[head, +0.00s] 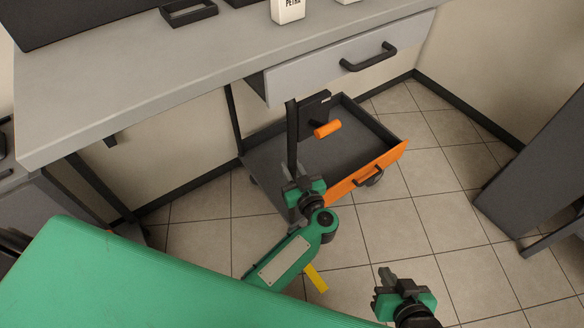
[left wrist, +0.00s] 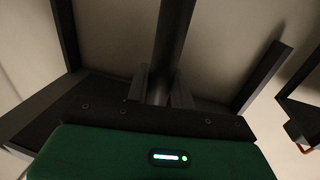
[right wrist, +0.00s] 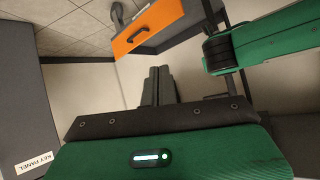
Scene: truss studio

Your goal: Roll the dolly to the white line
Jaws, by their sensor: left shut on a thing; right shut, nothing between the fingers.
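The dolly is a low dark grey tray (head: 270,160) with an orange front panel (head: 368,170) and casters, standing on the tiled floor partly under the bench. A dark upright post (head: 292,135) rises at its near side. My left gripper (head: 297,180) is shut on this post, which also shows between its fingers in the left wrist view (left wrist: 175,40). The orange panel shows in the right wrist view (right wrist: 140,32). My right gripper (head: 388,278) is shut and empty, apart from the dolly, at lower right. I see no white line in any view.
A grey bench (head: 150,85) with a drawer (head: 350,55) overhangs the dolly's back. A dark cabinet (head: 540,165) stands at right; a key panel sign (right wrist: 33,162) shows in the right wrist view. Tiled floor (head: 450,190) is clear between dolly and cabinet. A short yellow strip (head: 316,279) shows beside my arm.

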